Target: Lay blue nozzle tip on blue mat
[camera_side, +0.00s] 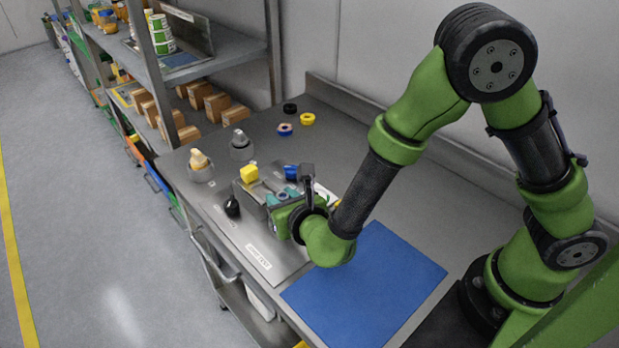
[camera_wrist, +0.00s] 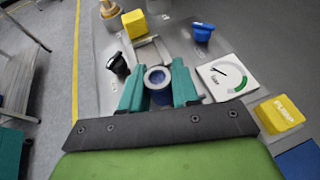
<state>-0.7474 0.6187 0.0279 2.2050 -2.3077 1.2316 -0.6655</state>
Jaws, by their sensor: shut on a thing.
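The blue nozzle tip (camera_wrist: 158,80) is between the two teal fingers of my gripper (camera_wrist: 158,88) in the wrist view. It shows a pale round end with a dark hole and a blue body below. The blue mat (camera_side: 365,290) lies flat and bare on the bench, to the right of my gripper. Its corner also shows in the wrist view (camera_wrist: 301,161).
A yellow block (camera_side: 249,174), a blue knob-like part (camera_side: 291,172) and a black knob (camera_side: 232,207) stand close around my gripper. A gauge (camera_wrist: 227,77) and a yellow labelled block (camera_wrist: 279,114) are beside it. Small rings (camera_side: 307,119) lie farther back. The bench behind the mat is clear.

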